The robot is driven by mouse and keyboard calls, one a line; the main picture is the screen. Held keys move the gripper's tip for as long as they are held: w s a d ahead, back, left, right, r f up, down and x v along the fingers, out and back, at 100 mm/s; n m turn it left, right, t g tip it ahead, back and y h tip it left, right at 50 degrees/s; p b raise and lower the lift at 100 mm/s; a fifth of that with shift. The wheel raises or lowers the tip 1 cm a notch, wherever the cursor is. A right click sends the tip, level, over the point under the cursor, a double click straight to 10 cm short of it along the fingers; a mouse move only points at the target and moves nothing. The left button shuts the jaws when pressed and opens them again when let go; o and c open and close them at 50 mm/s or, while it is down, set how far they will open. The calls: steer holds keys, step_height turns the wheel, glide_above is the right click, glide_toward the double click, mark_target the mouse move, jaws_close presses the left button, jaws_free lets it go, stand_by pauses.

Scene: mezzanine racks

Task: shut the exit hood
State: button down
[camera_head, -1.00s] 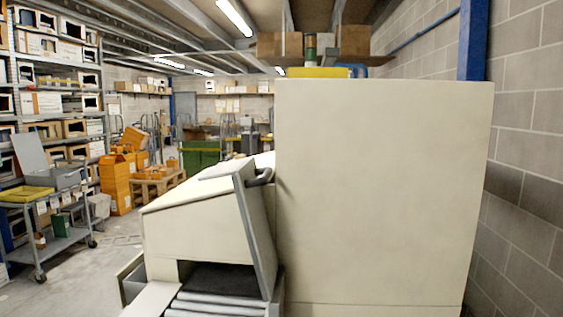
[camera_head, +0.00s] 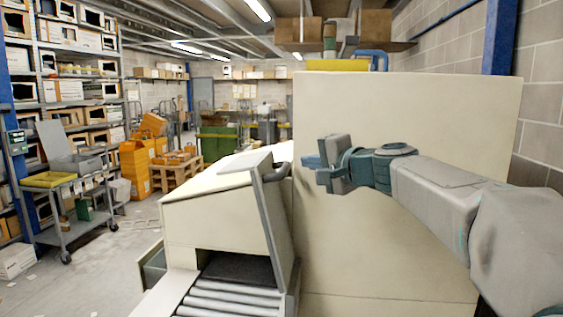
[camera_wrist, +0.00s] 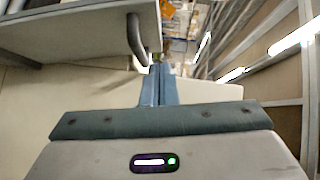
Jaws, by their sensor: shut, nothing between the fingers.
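The exit hood (camera_head: 274,222) is a cream panel with a grey edge on the left, lower part of the scanner. It stands tilted up, and the dark opening (camera_head: 238,268) with its rollers shows beneath. A dark curved handle (camera_head: 279,173) sits near its top; it also shows in the wrist view (camera_wrist: 136,38), on the hood panel (camera_wrist: 80,30). My gripper (camera_head: 308,162) is shut and empty, just right of the handle. In the wrist view its fingertips (camera_wrist: 160,70) lie just beyond the handle's lower end; I cannot tell whether they touch.
The tall cream cabinet (camera_head: 400,110) stands behind my arm. A grey cart (camera_head: 70,225) with a yellow tray (camera_head: 48,180) is at left. Orange boxes (camera_head: 135,170) and a pallet (camera_head: 177,175) stand farther back. The floor left of the scanner is mostly clear.

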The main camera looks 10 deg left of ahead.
mark_target(261, 161)
steer(key=p+x, duration=0.1)
steer(key=x, duration=0.3)
steer(key=s+a+p+x, duration=0.1)
steer(key=x, duration=0.3)
steer(key=s+p+x, duration=0.1)
steer(key=p+x, duration=0.1)
steer(key=x, duration=0.2)
steer(key=shift+w+a+f, duration=0.2)
steer(key=shift+a, duration=0.4)
steer(key=shift+a, duration=0.1)
